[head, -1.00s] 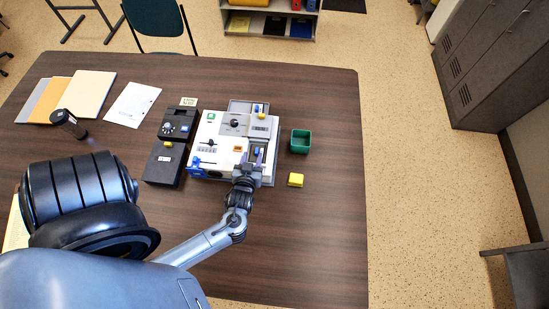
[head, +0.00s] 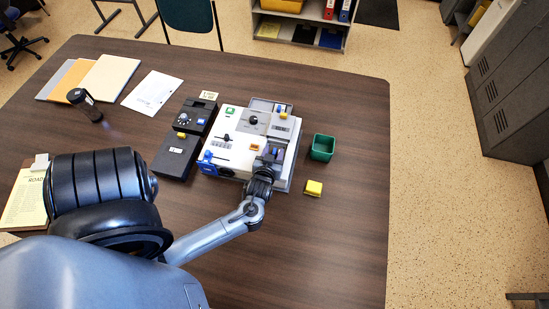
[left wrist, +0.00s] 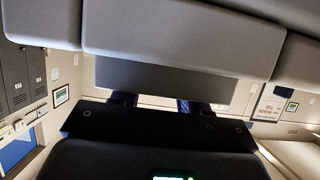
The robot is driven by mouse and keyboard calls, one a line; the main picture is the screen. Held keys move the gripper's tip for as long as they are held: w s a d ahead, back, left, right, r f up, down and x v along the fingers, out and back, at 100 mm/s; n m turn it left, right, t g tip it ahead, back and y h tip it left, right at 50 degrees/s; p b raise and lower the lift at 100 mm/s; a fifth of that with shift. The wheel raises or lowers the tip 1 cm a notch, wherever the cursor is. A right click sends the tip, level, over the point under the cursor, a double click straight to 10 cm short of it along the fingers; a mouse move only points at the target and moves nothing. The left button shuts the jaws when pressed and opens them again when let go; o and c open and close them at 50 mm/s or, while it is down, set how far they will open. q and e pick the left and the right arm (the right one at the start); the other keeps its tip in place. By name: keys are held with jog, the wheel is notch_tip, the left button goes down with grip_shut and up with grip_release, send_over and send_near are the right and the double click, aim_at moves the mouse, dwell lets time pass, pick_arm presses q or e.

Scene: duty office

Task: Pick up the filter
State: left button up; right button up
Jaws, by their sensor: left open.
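My left gripper (head: 270,156) is open at the near right corner of a white boxy device (head: 235,155) on the table. Its fingers point down over a blue piece (head: 279,152) there; I cannot tell whether they touch it, or whether it is the filter. A yellow block (head: 314,188) lies on the table to the right of the gripper. Nothing in view is clearly marked as the filter. My right gripper is out of view.
A green open box (head: 322,148) stands right of the device, and a black console (head: 187,140) stands left of it. A dark lamp-like cylinder (head: 84,103), folders (head: 103,78) and a paper (head: 150,91) lie farther left. The table's near right is clear.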

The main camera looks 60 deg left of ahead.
pick_arm(q)
jog(key=shift+w+a+f, duration=0.1)
jog(key=shift+w+a, duration=0.05)
jog(key=shift+a, duration=0.05)
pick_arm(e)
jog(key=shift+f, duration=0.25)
pick_arm(q)
grip_shut()
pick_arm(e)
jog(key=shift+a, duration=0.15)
